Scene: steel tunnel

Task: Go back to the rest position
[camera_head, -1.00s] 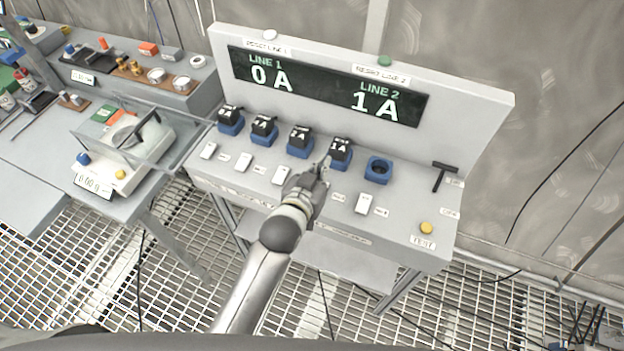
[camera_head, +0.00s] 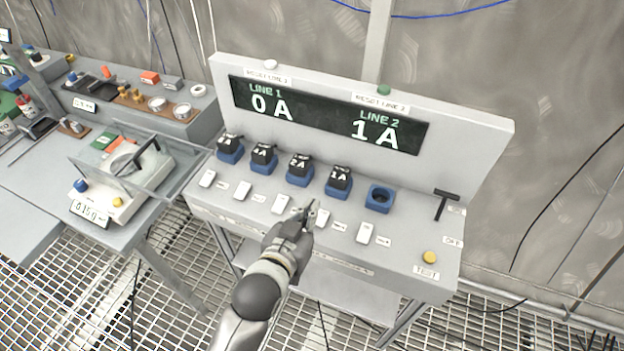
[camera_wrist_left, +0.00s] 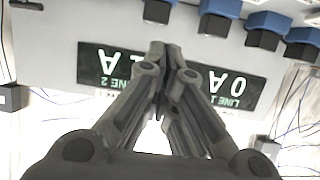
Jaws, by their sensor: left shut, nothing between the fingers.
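My left gripper (camera_head: 304,215) is shut and empty. In the head view it is above the front part of the grey control panel (camera_head: 225,215), near the row of white switches. Its closed fingers also show in the left wrist view (camera_wrist_left: 165,50), with the panel's display behind them. My right gripper is not in view.
The panel has a display (camera_head: 330,112) reading 0 A and 1 A, several black fuses in blue sockets, an empty blue socket (camera_head: 379,198), a black T-handle (camera_head: 445,205) and a yellow button (camera_head: 429,257). A bench with a scale (camera_head: 120,180) stands to the left.

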